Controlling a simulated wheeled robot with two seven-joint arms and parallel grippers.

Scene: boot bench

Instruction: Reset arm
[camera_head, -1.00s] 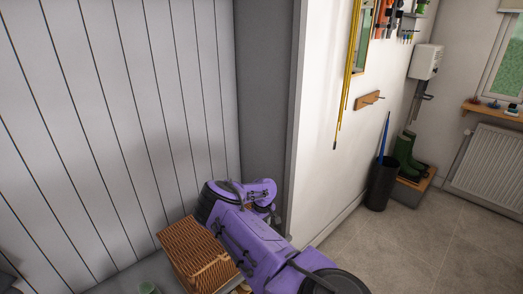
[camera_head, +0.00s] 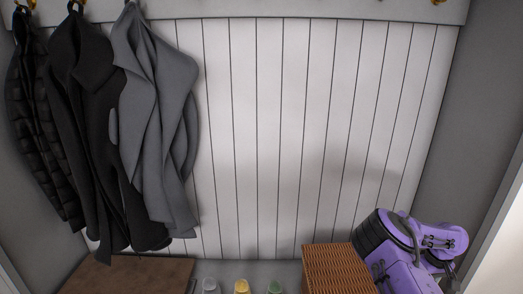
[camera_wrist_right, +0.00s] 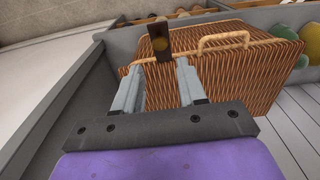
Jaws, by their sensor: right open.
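My right arm (camera_head: 412,247), purple and black, is folded at the lower right of the head view. Its gripper is outside that view but shows in the right wrist view (camera_wrist_right: 158,70). The two grey fingers are apart, with nothing seen held between them. They point toward a brown wicker basket (camera_wrist_right: 245,78) with a loop handle (camera_wrist_right: 222,42) and a dark strap or tag (camera_wrist_right: 157,42). Whether the fingers touch the basket I cannot tell. The basket also shows at the bottom of the head view (camera_head: 337,270). My left arm and gripper are not in view.
Black and grey coats (camera_head: 155,115) hang from hooks on the left of the white panelled wall (camera_head: 265,120). A brown flat surface (camera_head: 130,275) lies below them. Small coloured items (camera_head: 242,287) stand left of the basket. A grey side wall (camera_head: 480,130) bounds the right.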

